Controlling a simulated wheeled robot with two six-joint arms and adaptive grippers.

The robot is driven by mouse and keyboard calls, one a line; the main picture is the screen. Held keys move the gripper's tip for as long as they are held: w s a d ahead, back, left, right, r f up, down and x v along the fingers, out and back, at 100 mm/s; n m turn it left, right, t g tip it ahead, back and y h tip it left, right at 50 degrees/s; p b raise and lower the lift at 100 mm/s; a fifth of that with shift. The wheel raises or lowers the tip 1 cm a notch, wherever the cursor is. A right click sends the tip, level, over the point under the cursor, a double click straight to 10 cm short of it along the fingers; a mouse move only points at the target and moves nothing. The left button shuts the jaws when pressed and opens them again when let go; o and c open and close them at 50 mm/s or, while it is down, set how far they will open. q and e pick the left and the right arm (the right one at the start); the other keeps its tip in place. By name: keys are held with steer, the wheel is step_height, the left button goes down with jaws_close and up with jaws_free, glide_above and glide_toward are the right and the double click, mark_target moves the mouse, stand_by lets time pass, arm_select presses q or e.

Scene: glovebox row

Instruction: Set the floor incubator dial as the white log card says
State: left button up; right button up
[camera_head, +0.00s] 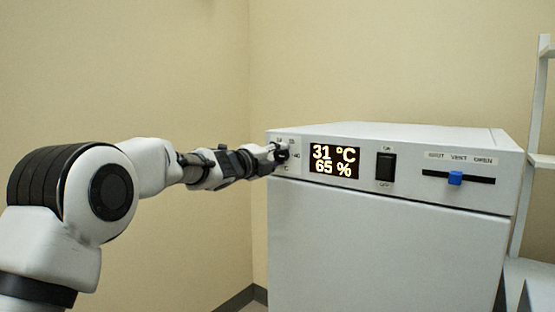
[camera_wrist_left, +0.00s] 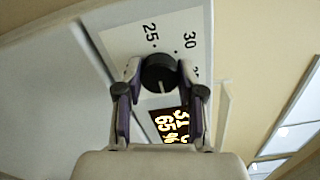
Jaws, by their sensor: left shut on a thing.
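The white floor incubator (camera_head: 385,250) stands at the centre right in the head view. Its black dial (camera_head: 282,155) is at the upper left of the front panel, partly hidden by my left gripper (camera_head: 272,154). In the left wrist view the dial (camera_wrist_left: 159,73) sits between the fingers of my left gripper (camera_wrist_left: 160,82), which is shut on it. Scale marks 25 and 30 show on the plate around the dial; other marks are hidden or cut off. The display (camera_head: 334,161) reads 31 °C and 65 %. The white log card is not in view. My right gripper is not in view.
Right of the display are a black rocker switch (camera_head: 385,167) and a vent slider with a blue knob (camera_head: 455,178), near the middle of its slot. A white shelf rack (camera_head: 535,160) stands at the right. A bare wall is behind.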

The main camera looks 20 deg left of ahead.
arm_select(q)
steer(key=shift+f, duration=0.2)
steer(key=o, duration=1.1)
steer(key=shift+o, duration=0.2)
steer(key=shift+d+r, duration=0.1)
steer(key=shift+s, duration=0.1)
steer(key=v, duration=1.1)
steer(key=shift+s, duration=0.4)
steer(key=shift+a, duration=0.2)
